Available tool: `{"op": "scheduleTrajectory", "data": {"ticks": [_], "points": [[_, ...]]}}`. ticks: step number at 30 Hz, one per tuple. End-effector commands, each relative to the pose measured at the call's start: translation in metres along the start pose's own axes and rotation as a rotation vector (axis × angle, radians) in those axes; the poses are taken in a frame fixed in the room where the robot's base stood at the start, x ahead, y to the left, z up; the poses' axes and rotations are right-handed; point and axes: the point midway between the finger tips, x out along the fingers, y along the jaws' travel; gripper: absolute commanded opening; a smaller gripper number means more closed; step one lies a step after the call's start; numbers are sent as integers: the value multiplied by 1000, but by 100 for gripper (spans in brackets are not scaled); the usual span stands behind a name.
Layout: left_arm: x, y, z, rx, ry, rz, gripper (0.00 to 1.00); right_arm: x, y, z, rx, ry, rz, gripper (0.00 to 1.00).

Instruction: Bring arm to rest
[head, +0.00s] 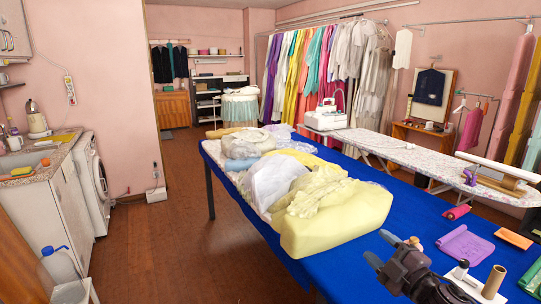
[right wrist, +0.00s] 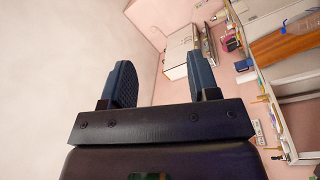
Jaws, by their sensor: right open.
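My right gripper (head: 380,250) comes in at the lower right of the head view, above the near right part of the blue table (head: 260,255). It also shows in the right wrist view (right wrist: 163,85), with its two blue fingers spread apart and nothing between them. In that view the fingers stand against a pale wall. My left gripper is out of view. A pile of clothes with a pale yellow bundled garment (head: 335,218) lies on the table, to the left of my right gripper and apart from it.
A patterned ironing board (head: 400,152) with a white iron station (head: 326,120) stands behind the table. A counter with a sink (head: 35,170) stands at left. The wooden floor (head: 170,240) between is clear.

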Motion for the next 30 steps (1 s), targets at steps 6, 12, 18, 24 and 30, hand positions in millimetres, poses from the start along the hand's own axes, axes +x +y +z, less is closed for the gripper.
{"op": "scheduleTrajectory", "data": {"ticks": [6, 12, 18, 24, 30], "points": [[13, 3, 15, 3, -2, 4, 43, -65, -104, 40, 408, -290, -34, 55], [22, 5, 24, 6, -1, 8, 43, -137, -190, 56, 748, -506, -53, 55], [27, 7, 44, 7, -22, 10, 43, -216, -260, 61, 961, -689, -24, 55], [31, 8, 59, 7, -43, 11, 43, -279, -308, 58, 1047, -837, -21, 55], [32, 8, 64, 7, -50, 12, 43, -302, -322, 55, 1059, -885, -35, 55]]}}
